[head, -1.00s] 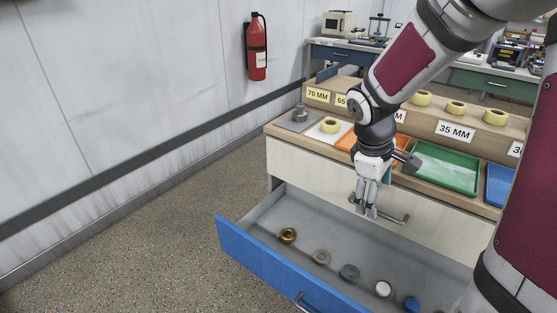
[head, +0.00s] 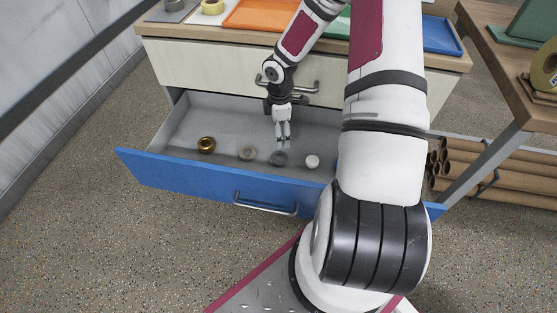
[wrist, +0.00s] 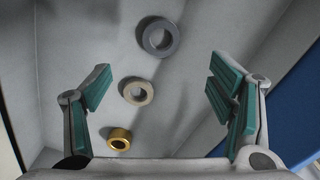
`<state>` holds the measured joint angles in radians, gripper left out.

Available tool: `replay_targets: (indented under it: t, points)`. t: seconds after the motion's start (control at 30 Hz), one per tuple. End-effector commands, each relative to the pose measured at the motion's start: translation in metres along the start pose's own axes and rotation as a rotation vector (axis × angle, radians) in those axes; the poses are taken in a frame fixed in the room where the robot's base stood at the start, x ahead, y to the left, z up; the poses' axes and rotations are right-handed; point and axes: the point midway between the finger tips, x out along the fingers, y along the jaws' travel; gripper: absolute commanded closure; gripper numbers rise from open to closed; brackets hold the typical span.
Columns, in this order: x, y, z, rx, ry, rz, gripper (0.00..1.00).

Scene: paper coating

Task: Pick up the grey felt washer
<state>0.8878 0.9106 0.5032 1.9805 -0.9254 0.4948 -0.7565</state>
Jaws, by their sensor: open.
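In the head view, a grey ring (head: 279,158), which fits the felt washer by colour, lies flat in the open drawer (head: 185,166). In the wrist view this grey ring (wrist: 160,37) is at the top, beyond the fingertips. A paler, beige-grey ring (head: 247,153) lies to its left; in the wrist view that paler ring (wrist: 138,93) shows between the fingers. The felt texture cannot be made out. My gripper (head: 283,138) points down above the drawer floor, close to the grey ring. Its fingers (wrist: 160,82) are spread wide with nothing between the pads.
A gold ring (head: 206,145) lies at the left of the row and a white ring (head: 312,161) at the right. The blue drawer front (head: 215,180) and the drawer walls surround them. Trays, including an orange one (head: 262,14), stand on the counter (head: 190,38) above.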

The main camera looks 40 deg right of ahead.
Motion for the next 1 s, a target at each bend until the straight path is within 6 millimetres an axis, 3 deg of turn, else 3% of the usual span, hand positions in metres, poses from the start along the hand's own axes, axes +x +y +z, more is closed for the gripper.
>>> replay_targets:
  t: [0.1, 0.3, 0.57, 0.8, 1.0]
  points:
    - [0.027, -0.001, -0.001, -0.001, 0.000, -0.005, 0.24]
    - [0.060, -0.001, -0.001, 0.000, -0.001, -0.003, 0.24]
    - [0.077, -0.001, 0.000, 0.001, -0.001, -0.002, 0.24]
    - [0.112, -0.002, -0.001, 0.001, -0.001, -0.003, 0.24]
    - [0.123, -0.002, -0.001, 0.001, -0.001, -0.002, 0.24]
